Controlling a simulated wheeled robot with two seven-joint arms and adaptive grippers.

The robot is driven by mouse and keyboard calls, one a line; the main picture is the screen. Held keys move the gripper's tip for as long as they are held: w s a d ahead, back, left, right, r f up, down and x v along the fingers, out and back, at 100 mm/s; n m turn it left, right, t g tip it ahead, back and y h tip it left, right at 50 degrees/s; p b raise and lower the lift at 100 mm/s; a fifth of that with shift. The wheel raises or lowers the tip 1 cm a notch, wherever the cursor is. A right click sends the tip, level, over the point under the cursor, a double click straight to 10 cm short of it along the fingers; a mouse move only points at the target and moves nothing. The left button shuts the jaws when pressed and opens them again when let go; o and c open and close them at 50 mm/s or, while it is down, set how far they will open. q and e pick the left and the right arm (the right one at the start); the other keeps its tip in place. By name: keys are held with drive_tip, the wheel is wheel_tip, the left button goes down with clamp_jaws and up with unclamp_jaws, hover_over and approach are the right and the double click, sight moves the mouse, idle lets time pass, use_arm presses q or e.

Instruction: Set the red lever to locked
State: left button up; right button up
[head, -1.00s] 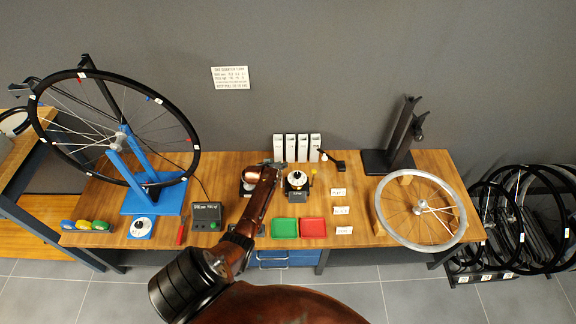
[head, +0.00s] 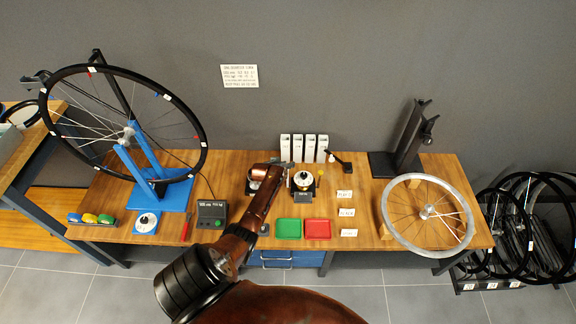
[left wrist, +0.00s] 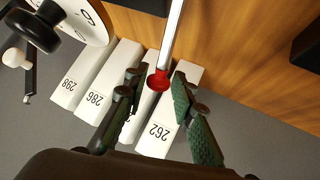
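The red lever shows in the left wrist view as a pale metal rod ending in a red ball knob (left wrist: 158,80). My left gripper (left wrist: 160,74) has its two green-padded fingers apart, one on each side of the knob, with a gap visible at least on the right. In the head view my left gripper (head: 281,164) is over the back middle of the workbench. My arm hides most of the device under it, and I cannot make out the lever there. My right gripper is not in view.
White numbered boxes (head: 304,147) stand at the back, close to the left fingers. A round dial device (head: 304,181) is just right of the arm. Green (head: 289,229) and red (head: 318,229) trays lie in front. A wheel on a blue stand (head: 160,196) is left.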

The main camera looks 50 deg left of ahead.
use_arm(q)
drive_tip(key=shift+o, duration=1)
drive_tip(key=shift+d, duration=0.1)
drive_tip(key=v, duration=1.2)
